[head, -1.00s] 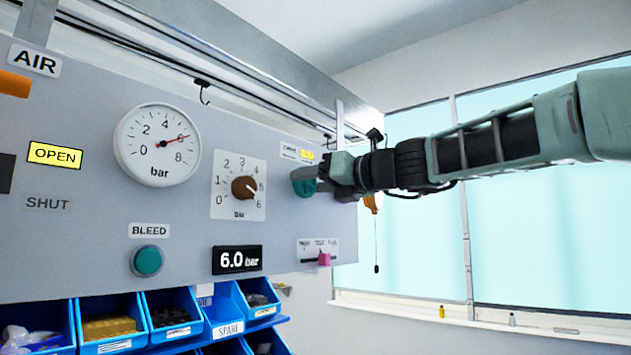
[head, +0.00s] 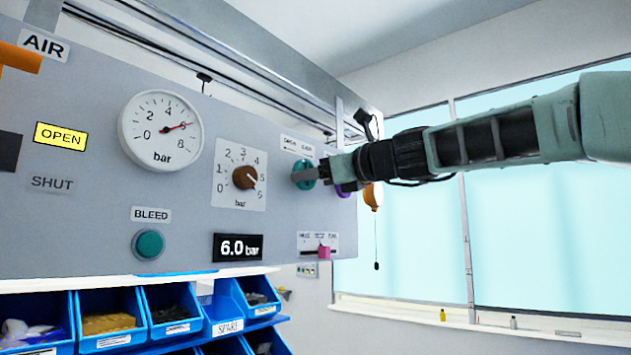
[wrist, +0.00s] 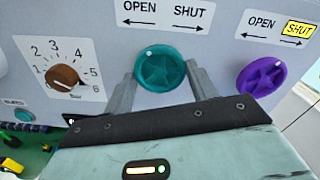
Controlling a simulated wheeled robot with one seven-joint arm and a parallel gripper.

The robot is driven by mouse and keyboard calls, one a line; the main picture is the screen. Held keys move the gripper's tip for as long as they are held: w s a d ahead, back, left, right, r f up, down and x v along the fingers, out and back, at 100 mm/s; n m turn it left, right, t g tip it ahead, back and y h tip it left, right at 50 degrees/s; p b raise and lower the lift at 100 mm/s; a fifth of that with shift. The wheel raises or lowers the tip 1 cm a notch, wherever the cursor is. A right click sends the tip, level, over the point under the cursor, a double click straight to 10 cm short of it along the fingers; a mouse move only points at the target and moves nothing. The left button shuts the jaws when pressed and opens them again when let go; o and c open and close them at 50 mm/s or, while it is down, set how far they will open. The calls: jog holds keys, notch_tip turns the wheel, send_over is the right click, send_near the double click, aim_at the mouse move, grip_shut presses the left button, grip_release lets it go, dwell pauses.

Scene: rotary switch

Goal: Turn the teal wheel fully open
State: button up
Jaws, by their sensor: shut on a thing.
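The teal wheel (wrist: 165,70) is in the middle of the wrist view, on the grey panel. It has a white dot at its upper left. Above it a label (wrist: 164,14) reads OPEN with an arrow to the left and SHUT with an arrow to the right; neither word is lit. My gripper (wrist: 162,84) has one finger at each side of the wheel and is shut on it. In the head view the teal wheel (head: 303,174) is partly hidden behind my gripper (head: 312,172).
A purple wheel (wrist: 263,77) sits close to the right, with SHUT lit yellow above it. A brown pressure knob (wrist: 63,77) is to the left, pointing near 5. Below are a pink slider (head: 324,252) and blue bins (head: 110,320).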

jog(key=shift+f+n+b, duration=0.1)
jog(key=shift+n+b, duration=4.4)
jog(key=shift+n, duration=10.5)
jog(key=o, duration=1)
